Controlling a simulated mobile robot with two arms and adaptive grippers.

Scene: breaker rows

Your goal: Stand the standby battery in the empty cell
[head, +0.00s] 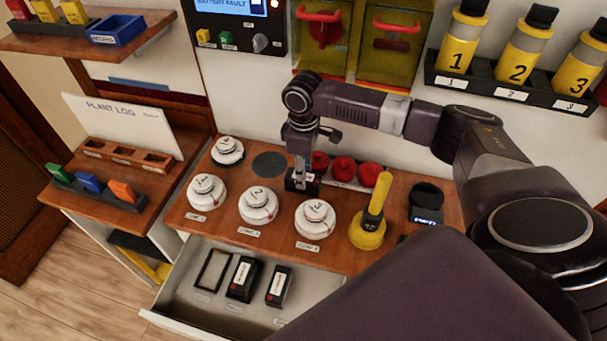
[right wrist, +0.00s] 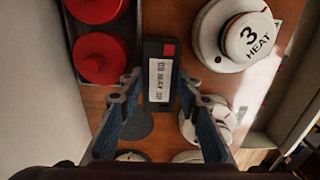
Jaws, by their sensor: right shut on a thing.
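My right gripper (head: 302,172) points down over the wooden counter and is shut on a small black box, the battery (head: 303,185). In the right wrist view the battery (right wrist: 158,92) sits between the two fingers, with a white label and a red square; its lettering is hard to read. I cannot tell whether its bottom touches the counter. The empty cell (head: 202,268) is a dark-rimmed frame at the left of the open drawer (head: 179,303). Two black batteries stand right of it, one in the middle (head: 244,279) and one at the right (head: 279,287). My left gripper is not in view.
White round detectors (head: 258,205) stand along the counter's front, between gripper and drawer. Red domes (head: 343,168) are just right of the gripper. A yellow plunger-shaped tool (head: 370,228) and a black device (head: 426,203) stand farther right. A flat dark disc (head: 270,164) lies left.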

